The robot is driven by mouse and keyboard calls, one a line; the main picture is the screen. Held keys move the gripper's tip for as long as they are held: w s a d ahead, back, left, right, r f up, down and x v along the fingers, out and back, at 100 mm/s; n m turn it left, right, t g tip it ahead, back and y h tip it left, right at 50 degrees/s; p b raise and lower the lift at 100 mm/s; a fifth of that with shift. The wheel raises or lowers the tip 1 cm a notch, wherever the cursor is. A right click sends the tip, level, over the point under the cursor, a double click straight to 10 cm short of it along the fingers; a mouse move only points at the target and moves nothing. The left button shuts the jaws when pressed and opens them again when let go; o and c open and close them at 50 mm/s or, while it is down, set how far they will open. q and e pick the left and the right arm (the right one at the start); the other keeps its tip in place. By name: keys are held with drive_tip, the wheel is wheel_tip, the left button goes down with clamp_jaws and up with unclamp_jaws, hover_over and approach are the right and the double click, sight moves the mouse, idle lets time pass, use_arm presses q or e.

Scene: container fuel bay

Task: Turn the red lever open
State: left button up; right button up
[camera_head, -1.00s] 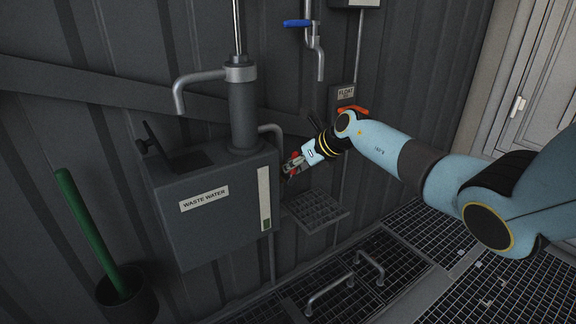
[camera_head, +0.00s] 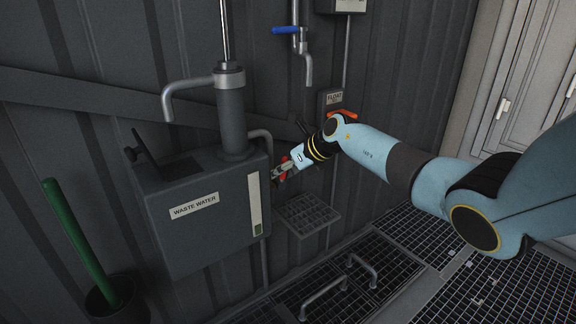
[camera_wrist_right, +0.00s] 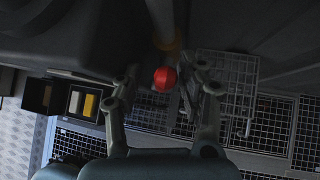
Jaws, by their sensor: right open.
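The red lever's rounded end (camera_wrist_right: 164,78) shows in the right wrist view, between the two fingers of my right gripper (camera_wrist_right: 165,90). The fingers stand apart on either side of it; I cannot tell whether either touches it. In the head view my right gripper (camera_head: 281,171) is beside the right side of the grey waste water box. Small red parts (camera_head: 284,159) show at its fingers there, and the rest of the lever is hidden. My left gripper is not in view.
The waste water box (camera_head: 205,215) with its pump stands left of the gripper. A drip grate (camera_head: 308,214) is below it. An orange-red handle (camera_head: 343,113) is behind my right wrist, by the float box (camera_head: 333,99). A blue-handled tap (camera_head: 286,30) is above.

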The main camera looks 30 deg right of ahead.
drive_tip(key=v, duration=1.2)
drive_tip(key=shift+a, duration=0.1)
